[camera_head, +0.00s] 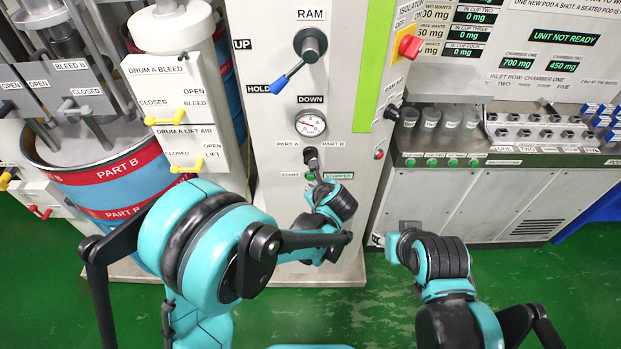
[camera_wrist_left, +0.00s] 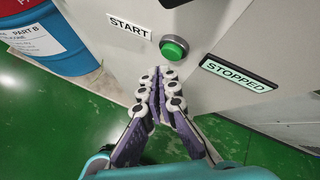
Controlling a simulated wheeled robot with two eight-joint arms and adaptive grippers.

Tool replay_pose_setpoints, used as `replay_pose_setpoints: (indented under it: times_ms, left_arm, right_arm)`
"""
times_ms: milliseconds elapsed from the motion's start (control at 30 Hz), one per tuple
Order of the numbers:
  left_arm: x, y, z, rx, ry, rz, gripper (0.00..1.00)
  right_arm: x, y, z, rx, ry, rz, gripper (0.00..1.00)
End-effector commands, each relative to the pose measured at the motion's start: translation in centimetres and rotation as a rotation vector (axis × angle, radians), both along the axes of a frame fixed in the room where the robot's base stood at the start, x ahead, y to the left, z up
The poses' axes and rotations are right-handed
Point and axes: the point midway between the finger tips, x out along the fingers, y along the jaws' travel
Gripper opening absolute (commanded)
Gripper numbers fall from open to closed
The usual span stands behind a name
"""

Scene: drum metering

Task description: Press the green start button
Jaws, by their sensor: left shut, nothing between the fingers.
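The green start button (camera_wrist_left: 174,47) sits in a grey collar on the pale panel, between the START label (camera_wrist_left: 129,26) and the STOPPED display (camera_wrist_left: 239,74). In the head view the button (camera_head: 310,176) shows small below the black selector knob (camera_head: 311,158). My left gripper (camera_wrist_left: 162,75) is shut and empty, its fingertips just below the button in the wrist view. A small gap seems to show between tips and button. In the head view my left gripper (camera_head: 317,181) is at the panel, partly hidden by its wrist. My right gripper (camera_head: 380,239) is low by the cabinet, its fingers unclear.
Above are a pressure gauge (camera_head: 311,123) and a ram lever with a blue handle (camera_head: 289,79). A red isolator knob (camera_head: 410,46) sticks out at the upper right. The green floor (camera_head: 549,278) is open at the front right.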

Motion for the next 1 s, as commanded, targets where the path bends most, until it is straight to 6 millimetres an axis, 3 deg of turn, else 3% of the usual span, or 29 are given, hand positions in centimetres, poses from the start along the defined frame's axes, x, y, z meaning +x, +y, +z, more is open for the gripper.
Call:
replay_pose_setpoints:
  times_ms: [1000]
  left_arm:
    - [1.2, 0.0, 0.0, 0.0, 0.0, 0.0, 0.0]
  right_arm:
    - [0.0, 0.0, -0.3, 0.0, 0.0, 0.0, 0.4]
